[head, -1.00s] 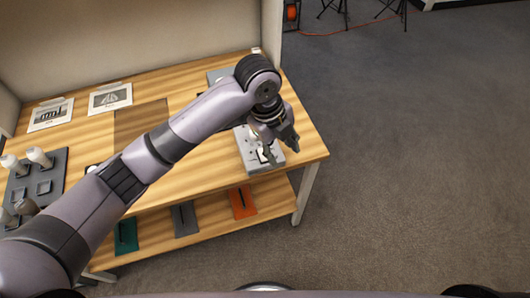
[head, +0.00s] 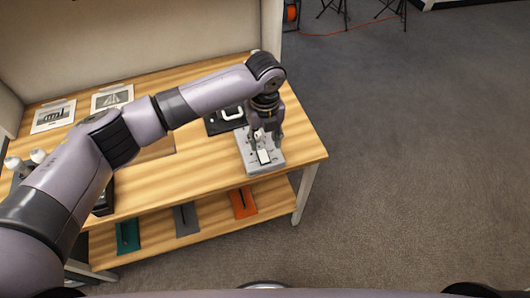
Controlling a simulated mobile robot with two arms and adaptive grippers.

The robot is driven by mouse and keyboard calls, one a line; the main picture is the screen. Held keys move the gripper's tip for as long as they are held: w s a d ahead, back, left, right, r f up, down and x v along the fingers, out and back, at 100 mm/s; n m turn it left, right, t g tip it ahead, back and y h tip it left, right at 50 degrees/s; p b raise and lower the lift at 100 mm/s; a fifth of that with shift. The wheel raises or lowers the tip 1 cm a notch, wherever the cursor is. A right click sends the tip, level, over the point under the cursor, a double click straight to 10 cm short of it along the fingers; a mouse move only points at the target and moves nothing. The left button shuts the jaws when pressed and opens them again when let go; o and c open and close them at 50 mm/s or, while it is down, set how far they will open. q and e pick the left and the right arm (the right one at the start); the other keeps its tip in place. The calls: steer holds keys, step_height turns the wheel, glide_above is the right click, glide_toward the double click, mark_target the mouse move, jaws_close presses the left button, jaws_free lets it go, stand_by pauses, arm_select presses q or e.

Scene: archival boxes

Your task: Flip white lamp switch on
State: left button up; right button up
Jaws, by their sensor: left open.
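A grey panel (head: 247,161) lies near the right end of the wooden table. A white rectangular piece (head: 264,157), which looks like the switch, sits on it; its on or off position is too small to tell. My left gripper (head: 267,139) is open and points down over the panel, just behind the white piece. I cannot tell whether a finger touches the panel. The gripper hides the panel's back part. My right gripper is not in view.
A dark plate with a white ring (head: 231,114) lies left of my gripper. Prints (head: 53,116) lie at the back left, with white knobs (head: 38,156) in front. Green, grey and orange (head: 243,202) pieces lie on the lower shelf. The floor at right is clear.

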mark_target(265, 160)
arm_select(q)
step_height(265, 160, down, 8)
steer(key=shift+f+p, duration=0.1)
steer(key=shift+p, duration=0.4)
jaws_close()
stand_by(0.3)
